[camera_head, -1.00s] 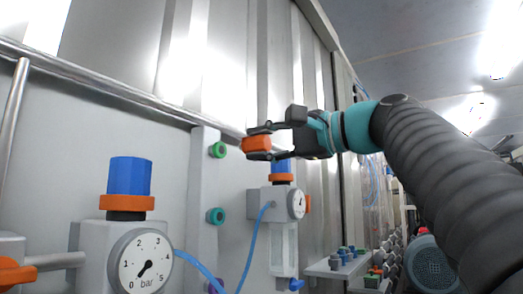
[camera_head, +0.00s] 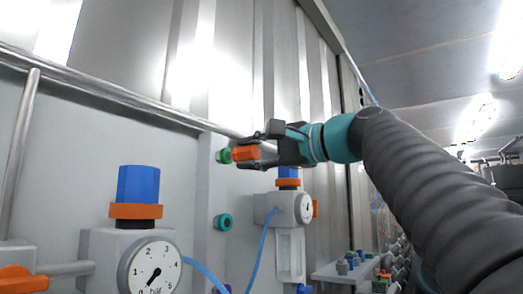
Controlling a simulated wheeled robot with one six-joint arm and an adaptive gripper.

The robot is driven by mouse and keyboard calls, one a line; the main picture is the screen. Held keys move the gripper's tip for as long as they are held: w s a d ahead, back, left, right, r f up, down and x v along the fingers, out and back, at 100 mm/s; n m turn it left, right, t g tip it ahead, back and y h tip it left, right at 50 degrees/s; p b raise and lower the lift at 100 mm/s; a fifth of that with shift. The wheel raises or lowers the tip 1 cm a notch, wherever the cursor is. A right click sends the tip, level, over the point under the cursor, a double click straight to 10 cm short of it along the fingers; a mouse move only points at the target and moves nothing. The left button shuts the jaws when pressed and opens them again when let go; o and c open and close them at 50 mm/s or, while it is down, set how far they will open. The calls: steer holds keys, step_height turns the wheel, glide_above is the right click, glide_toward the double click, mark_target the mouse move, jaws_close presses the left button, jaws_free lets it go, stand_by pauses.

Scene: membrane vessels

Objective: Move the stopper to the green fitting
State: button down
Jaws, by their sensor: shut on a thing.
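The orange stopper (camera_head: 245,153) is held between the fingers of my gripper (camera_head: 257,150), which point left towards the panel. The green fitting (camera_head: 224,156) is a ring on the pale vertical panel, just left of the stopper. In the picture the stopper's left end meets or overlaps the fitting's right edge. I cannot tell whether the two touch or a gap in depth remains.
A teal fitting (camera_head: 223,222) sits lower on the same panel (camera_head: 208,190). A regulator with a gauge (camera_head: 153,268) and blue knob (camera_head: 138,184) stands at left. Another blue-and-orange regulator (camera_head: 288,205) is below my gripper. A shelf (camera_head: 335,272) with small coloured pieces is at lower right.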

steer(key=shift+w+a, duration=0.35)
steer(key=shift+a, duration=0.15)
steer(key=shift+s+p, duration=0.15)
steer(key=shift+p, duration=0.2)
stand_by(2.1)
steer(key=shift+w+a, duration=0.25)
steer(key=shift+a, duration=0.15)
steer(key=c, duration=0.7)
jaws_free()
steer(key=shift+d, duration=0.1)
steer(key=v, duration=1.2)
steer(key=shift+s, duration=0.1)
